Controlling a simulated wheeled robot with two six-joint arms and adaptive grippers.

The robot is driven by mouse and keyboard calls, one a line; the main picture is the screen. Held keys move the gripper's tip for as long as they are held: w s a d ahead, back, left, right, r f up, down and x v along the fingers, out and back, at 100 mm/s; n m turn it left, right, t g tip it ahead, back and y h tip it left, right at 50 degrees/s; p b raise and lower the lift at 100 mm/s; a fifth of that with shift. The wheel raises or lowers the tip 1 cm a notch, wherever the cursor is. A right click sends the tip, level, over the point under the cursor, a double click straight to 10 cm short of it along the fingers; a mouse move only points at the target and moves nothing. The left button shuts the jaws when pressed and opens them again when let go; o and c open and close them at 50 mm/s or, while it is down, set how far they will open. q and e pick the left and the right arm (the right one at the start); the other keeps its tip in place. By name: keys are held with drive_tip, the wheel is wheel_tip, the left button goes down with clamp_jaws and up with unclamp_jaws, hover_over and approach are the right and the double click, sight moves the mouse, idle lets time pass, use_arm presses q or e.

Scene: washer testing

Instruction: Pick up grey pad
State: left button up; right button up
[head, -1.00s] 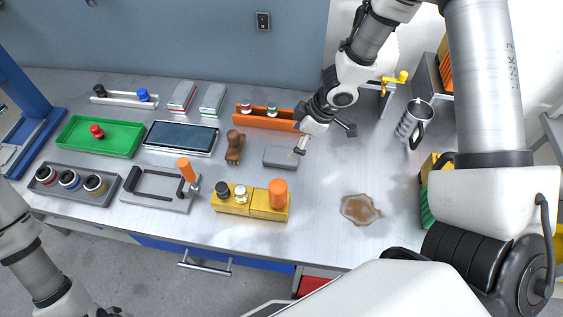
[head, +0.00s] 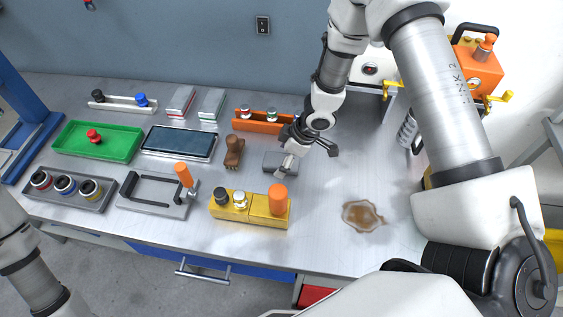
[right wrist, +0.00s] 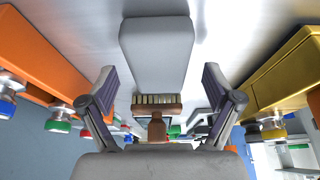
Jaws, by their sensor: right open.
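The grey pad (head: 274,160) is a small rounded block lying on the metal workbench, just right of the brown wooden brush. In the right wrist view the pad (right wrist: 157,55) lies straight ahead, between the lines of the two fingers. My right gripper (head: 309,161) is over the pad's right end, with one finger covering part of it in the head view. In the right wrist view the gripper (right wrist: 158,82) is open with nothing between its fingers. Whether a finger touches the pad I cannot tell. Only part of my left arm shows at lower left; its gripper is out of frame.
The wooden brush (head: 234,150) stands close left of the pad. An orange rack (head: 255,126) is behind it, and a yellow block (head: 240,207) with knobs is in front. A brown spill (head: 362,215) lies on bare bench (head: 330,200) to the right.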

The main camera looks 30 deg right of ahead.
drive_tip(key=shift+w+f, duration=0.1)
drive_tip(key=shift+f, duration=0.2)
drive_tip(key=c, duration=1)
wheel_tip(320, 180, up, 11)
drive_tip(key=p, duration=0.5)
drive_tip(key=shift+f, duration=0.2)
drive_tip(key=shift+d, duration=0.1)
drive_tip(key=shift+c, duration=0.6)
